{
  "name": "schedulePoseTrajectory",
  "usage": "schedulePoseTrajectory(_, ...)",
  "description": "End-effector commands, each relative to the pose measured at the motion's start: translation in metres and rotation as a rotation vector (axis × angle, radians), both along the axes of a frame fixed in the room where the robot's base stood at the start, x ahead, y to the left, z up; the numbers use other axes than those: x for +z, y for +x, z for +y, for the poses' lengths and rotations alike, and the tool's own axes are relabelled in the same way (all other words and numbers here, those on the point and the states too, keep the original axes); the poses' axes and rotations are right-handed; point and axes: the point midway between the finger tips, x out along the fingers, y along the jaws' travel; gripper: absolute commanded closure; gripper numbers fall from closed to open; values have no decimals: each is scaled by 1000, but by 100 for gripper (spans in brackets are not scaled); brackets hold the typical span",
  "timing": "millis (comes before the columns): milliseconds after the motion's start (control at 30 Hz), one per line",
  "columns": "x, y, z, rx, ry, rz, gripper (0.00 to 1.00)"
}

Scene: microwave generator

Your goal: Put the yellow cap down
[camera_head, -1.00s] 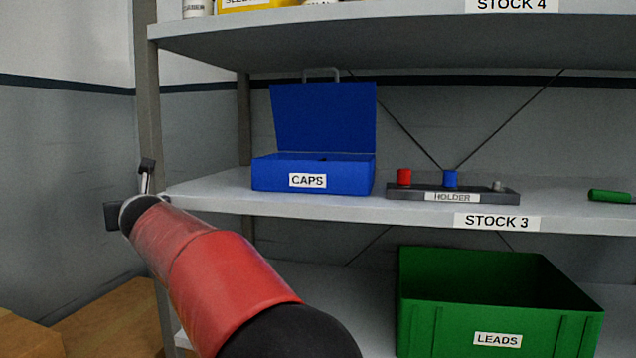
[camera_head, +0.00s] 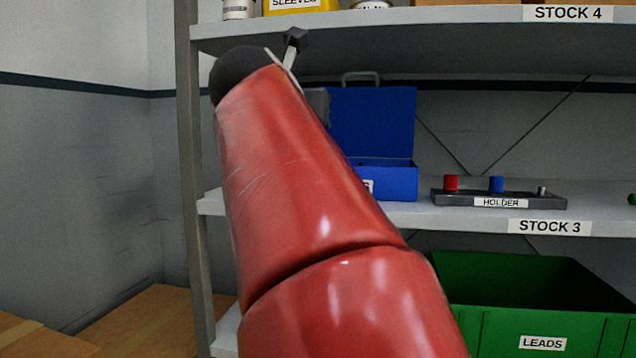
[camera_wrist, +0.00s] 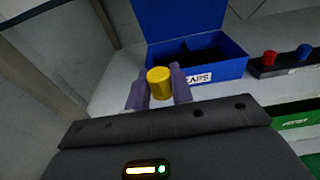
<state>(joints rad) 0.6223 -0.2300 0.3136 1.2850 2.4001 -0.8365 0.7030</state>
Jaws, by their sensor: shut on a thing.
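The yellow cap (camera_wrist: 159,82) is held between the two fingers of my gripper (camera_wrist: 158,88) in the wrist view. It appears in front of the open blue box labelled CAPS (camera_wrist: 222,67). In the head view my red arm covers the left part of the blue box (camera_head: 390,180) and its label. The fingers and the cap are hidden there behind the arm. The box's hinged lid (camera_head: 372,122) stands up, and the wrist view shows a dark inside with a divider.
A grey holder (camera_head: 548,201) with a red cap (camera_head: 450,183), a blue cap (camera_head: 496,184) and a bare metal peg stands right of the box on the STOCK 3 shelf (camera_head: 470,221). A green LEADS bin (camera_head: 530,300) is below. The STOCK 4 shelf (camera_head: 440,15) hangs above. A shelf post (camera_head: 190,160) is left.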

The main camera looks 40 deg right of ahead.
Motion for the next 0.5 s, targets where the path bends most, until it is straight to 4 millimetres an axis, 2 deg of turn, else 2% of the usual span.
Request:
schedulePoseTrajectory(67, 1, 1, -9, -14, 2, 2, 100)
schedulePoseTrajectory(167, 0, 14, -27, -17, 5, 4, 100)
schedulePoseTrajectory(500, 2, 76, -96, -11, 4, 3, 100)
